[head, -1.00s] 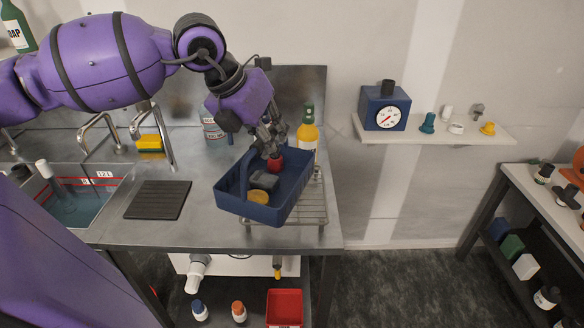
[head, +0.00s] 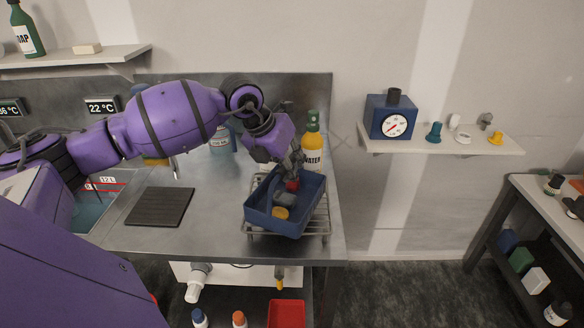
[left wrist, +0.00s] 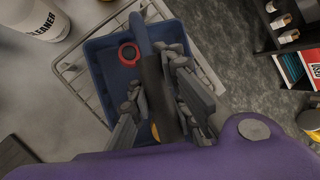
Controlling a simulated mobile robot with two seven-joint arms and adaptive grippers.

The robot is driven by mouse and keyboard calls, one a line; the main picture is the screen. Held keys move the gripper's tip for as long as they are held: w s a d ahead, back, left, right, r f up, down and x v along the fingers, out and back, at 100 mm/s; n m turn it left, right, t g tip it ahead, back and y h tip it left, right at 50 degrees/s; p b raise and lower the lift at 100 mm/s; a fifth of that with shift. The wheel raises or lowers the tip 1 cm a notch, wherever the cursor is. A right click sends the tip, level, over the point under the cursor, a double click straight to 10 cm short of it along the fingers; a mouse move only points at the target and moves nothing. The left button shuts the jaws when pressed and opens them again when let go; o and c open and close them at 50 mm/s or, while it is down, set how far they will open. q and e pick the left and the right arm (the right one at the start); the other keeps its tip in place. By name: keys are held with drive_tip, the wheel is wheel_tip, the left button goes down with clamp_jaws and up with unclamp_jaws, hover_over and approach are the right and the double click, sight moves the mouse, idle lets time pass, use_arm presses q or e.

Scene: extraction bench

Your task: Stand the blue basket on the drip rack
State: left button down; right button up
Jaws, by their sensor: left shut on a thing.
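The blue basket (head: 258,218) is over the wire drip rack (head: 325,228) at the right end of the steel bench, roughly level. Its underside is hidden, so I cannot tell if it rests on the rack or hangs just above. A red item, a grey item and a yellow item lie inside it. My left gripper (head: 291,162) is shut on the basket's handle. In the left wrist view the fingers (left wrist: 160,100) close around the handle's dark grip (left wrist: 152,85), with rack bars beside the basket. My right gripper is not in view.
A dark ribbed mat (head: 159,206) lies on the bench by the sink. A wall shelf (head: 440,145) with a dial box is at the right.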

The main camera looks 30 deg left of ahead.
use_arm(q)
drive_tip(key=shift+f, duration=0.1)
drive_tip(key=c, duration=1.6)
unclamp_jaws()
drive_tip(key=shift+s+a+r, duration=0.1)
drive_tip(key=shift+r, duration=0.25)
drive_tip(key=v, duration=1.1)
drive_tip(key=shift+s+r+p, duration=0.15)
drive_tip(key=shift+r+p, duration=0.05)
drive_tip(key=shift+p, duration=0.1)
